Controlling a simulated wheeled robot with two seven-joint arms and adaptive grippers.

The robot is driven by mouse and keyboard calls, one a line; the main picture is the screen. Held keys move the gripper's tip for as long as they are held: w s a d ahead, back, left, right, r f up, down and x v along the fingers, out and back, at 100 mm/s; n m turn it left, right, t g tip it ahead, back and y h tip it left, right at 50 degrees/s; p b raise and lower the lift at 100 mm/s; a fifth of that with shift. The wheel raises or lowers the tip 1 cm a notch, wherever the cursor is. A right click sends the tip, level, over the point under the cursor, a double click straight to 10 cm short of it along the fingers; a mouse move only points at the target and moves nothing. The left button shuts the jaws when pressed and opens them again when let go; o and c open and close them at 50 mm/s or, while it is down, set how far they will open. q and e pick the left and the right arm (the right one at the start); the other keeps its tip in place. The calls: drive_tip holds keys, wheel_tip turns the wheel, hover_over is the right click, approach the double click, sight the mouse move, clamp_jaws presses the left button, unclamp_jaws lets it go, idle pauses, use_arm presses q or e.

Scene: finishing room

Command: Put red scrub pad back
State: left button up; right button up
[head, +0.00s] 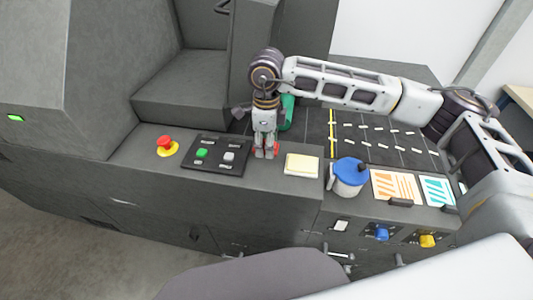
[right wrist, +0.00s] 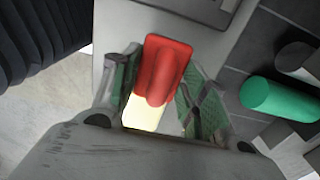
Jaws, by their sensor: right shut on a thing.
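The red scrub pad (right wrist: 164,72) is between the two fingers of my right gripper (right wrist: 153,95) in the right wrist view. In the head view only a small red part (head: 276,150) shows beside the fingertips. My right gripper (head: 266,153) points down over the grey console top, between the button panel and a pale yellow pad, and is shut on the red pad. The head view does not clearly show whether the pad touches the surface. My left gripper is not in view.
A pale yellow pad (head: 302,165) lies just right of the gripper. A black panel (head: 217,155) with buttons and a red emergency stop (head: 166,145) are to the left. A blue-lidded container (head: 349,178) stands right. A green cylinder (head: 287,112) is behind the gripper.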

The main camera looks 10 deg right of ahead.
sight(266, 162)
drive_tip(key=shift+f, duration=0.8)
drive_tip(key=shift+f+p, duration=0.55)
drive_tip(key=shift+f, duration=1.3)
drive_tip(key=shift+f, duration=0.1)
drive_tip(key=o, duration=1)
drive_tip(key=shift+r, duration=0.2)
